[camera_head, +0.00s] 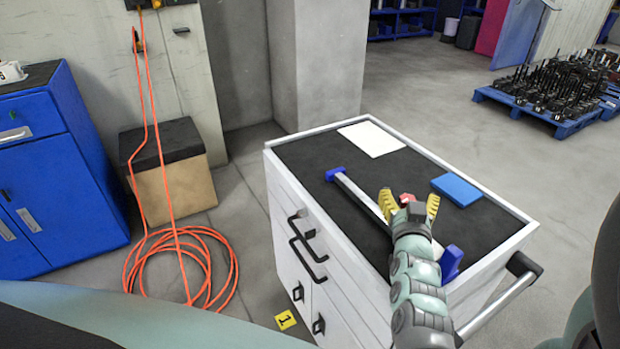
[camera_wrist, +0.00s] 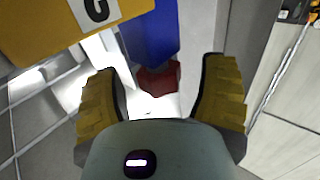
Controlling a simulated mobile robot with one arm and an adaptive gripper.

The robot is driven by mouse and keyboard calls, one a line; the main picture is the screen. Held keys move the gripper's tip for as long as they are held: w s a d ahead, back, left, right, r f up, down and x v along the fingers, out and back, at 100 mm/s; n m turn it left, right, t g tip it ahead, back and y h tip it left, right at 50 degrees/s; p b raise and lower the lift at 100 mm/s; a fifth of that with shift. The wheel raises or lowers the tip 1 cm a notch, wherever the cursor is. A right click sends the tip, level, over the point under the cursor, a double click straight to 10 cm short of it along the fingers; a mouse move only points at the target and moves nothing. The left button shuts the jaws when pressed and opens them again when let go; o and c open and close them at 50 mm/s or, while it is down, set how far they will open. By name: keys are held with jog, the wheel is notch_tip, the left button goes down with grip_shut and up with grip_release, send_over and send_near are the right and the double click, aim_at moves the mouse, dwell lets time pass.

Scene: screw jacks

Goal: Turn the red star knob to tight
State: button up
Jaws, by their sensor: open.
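The red star knob (camera_head: 407,198) shows as a small red patch just beyond my gripper (camera_head: 411,203) in the head view, mostly hidden by it. In the wrist view the red knob (camera_wrist: 160,78) lies between the two yellow fingers, below a blue block (camera_wrist: 150,35). My gripper (camera_wrist: 160,85) is open, with a finger on each side of the knob and visible gaps. I cannot tell how deep the knob sits between the fingertips. A metal bar (camera_head: 360,195) with a blue end (camera_head: 336,174) lies behind my gripper.
The bar is on a white cart with a black top (camera_head: 310,155). A white sheet (camera_head: 371,139) and a flat blue box (camera_head: 457,189) lie on it. Another blue piece (camera_head: 451,262) stands near its front right. A yellow panel (camera_wrist: 40,35) fills the upper left of the wrist view.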

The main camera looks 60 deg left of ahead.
jog(key=c, duration=1.2)
jog(key=shift+m+t+h+p, duration=0.7)
jog(key=shift+m+h+p, duration=0.1)
jog(key=shift+h, duration=0.1)
jog(key=shift+t+h, duration=0.3)
jog(key=shift+f+m+t+h+p, duration=0.1)
jog(key=shift+m+t+h+p, duration=0.25)
jog(key=shift+m+h, duration=0.35)
jog(key=shift+f+m+t+h+b, duration=0.1)
jog(key=shift+m+t+h+b, duration=0.55)
jog(key=shift+m+h, duration=0.7)
jog(key=shift+m+t+h+b, duration=0.35)
jog(key=shift+t+h+b, duration=0.05)
jog(key=shift+h, duration=0.75)
jog(key=shift+r+m+h, duration=0.2)
jog(key=shift+m+h, duration=0.1)
jog(key=shift+h, duration=0.1)
